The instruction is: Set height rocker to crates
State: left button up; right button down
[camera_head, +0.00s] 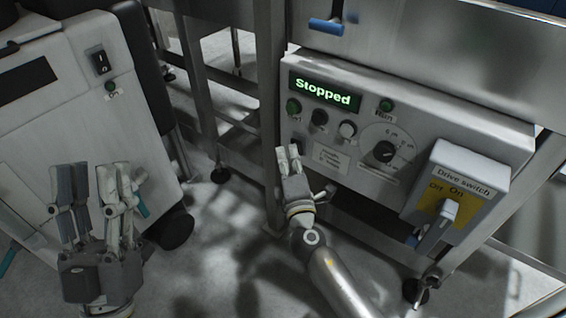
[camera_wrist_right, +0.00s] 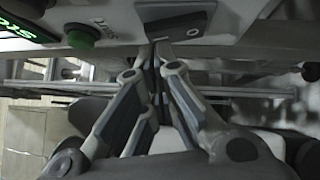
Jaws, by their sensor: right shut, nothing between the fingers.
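A dark rocker switch (camera_wrist_right: 185,22) sits on the light panel at the top of the right wrist view. In the head view my right gripper (camera_head: 288,150) is at the lower left of the control panel (camera_head: 330,183), covering most of that spot. My left gripper (camera_head: 95,172) is open and empty, in front of the white cabinet at left.
The panel has a display (camera_head: 325,92) reading "Stopped", several buttons, a round dial (camera_head: 384,152) and a drive switch box (camera_head: 470,165). The white cabinet (camera_head: 50,130) has its own black switch (camera_head: 100,62). Metal frame posts (camera_head: 268,80) stand left of the panel.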

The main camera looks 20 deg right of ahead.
pick_arm(q)
jog(key=shift+w, duration=0.1)
pick_arm(e)
jog(key=shift+d, duration=0.1)
pick_arm(q)
jog(key=w+f+g+y+p, duration=0.2)
jog(key=w+f+g, duration=0.4)
jog(key=f, duration=0.3)
jog(key=shift+d+f+g+y+p, duration=0.15)
jog(key=shift+f+g+y+p, duration=0.15)
jog(key=shift+g+y, duration=0.1)
pick_arm(e)
jog(key=shift+w+d+r+m+g, duration=0.25)
jog(key=shift+m+g, duration=0.05)
jog(key=shift+m, duration=0.1)
